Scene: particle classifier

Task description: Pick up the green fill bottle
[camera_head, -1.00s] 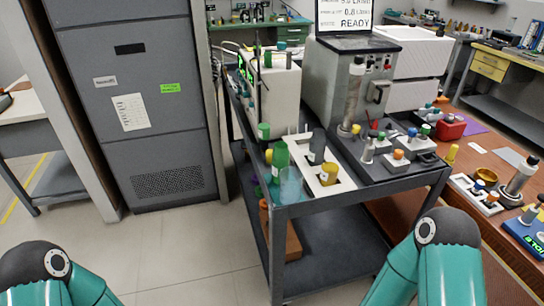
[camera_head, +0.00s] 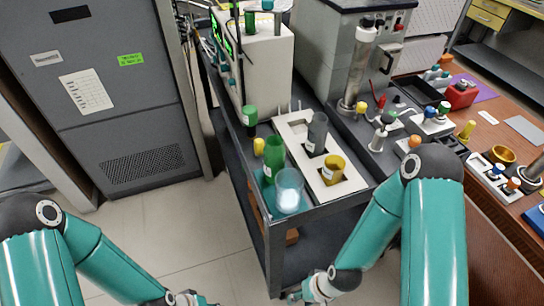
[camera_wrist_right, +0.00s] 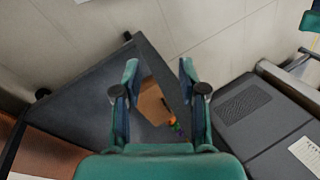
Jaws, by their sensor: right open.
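A green bottle (camera_head: 273,158) stands upright near the left front corner of the cart top, behind a clear beaker (camera_head: 289,190). A smaller green-capped item (camera_head: 249,117) stands farther back. My right gripper (camera_head: 293,295) is low at the bottom edge of the head view, in front of the cart and apart from the bottle. In the right wrist view its two fingers (camera_wrist_right: 160,72) are spread with nothing between them. My left gripper (camera_head: 198,299) shows only partly at the bottom edge, left of the cart; its jaws are unclear.
A white machine (camera_head: 268,70) stands behind. A grey cabinet (camera_head: 130,130) is left, a brown table (camera_head: 500,230) right. Floor is clear left of the cart.

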